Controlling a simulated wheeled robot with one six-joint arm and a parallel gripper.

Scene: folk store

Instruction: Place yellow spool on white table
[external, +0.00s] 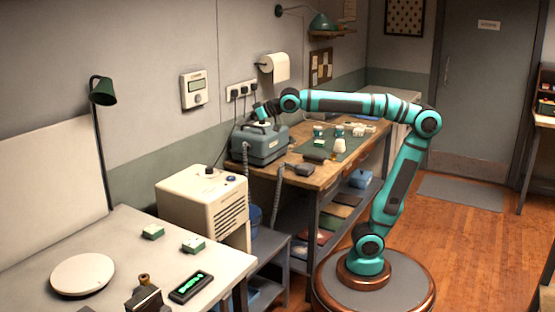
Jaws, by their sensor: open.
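The white table (115,235) fills the lower left of the external view. I cannot clearly make out a yellow spool. A small pale cream object (339,147) stands on the green mat of the wooden workbench; it is too small to tell whether it is the spool. My gripper (262,118) is open at the end of the outstretched arm, just above the blue-grey machine on the workbench's left end. The fingertips are small and hard to see against the machine, and I see nothing held in them.
The white table bears a round white disc (83,274), two small green-and-white blocks (153,232) (193,244), a dark device with a green display (190,287) and a lamp (103,92). A cream box unit (203,200) stands between table and workbench (310,180).

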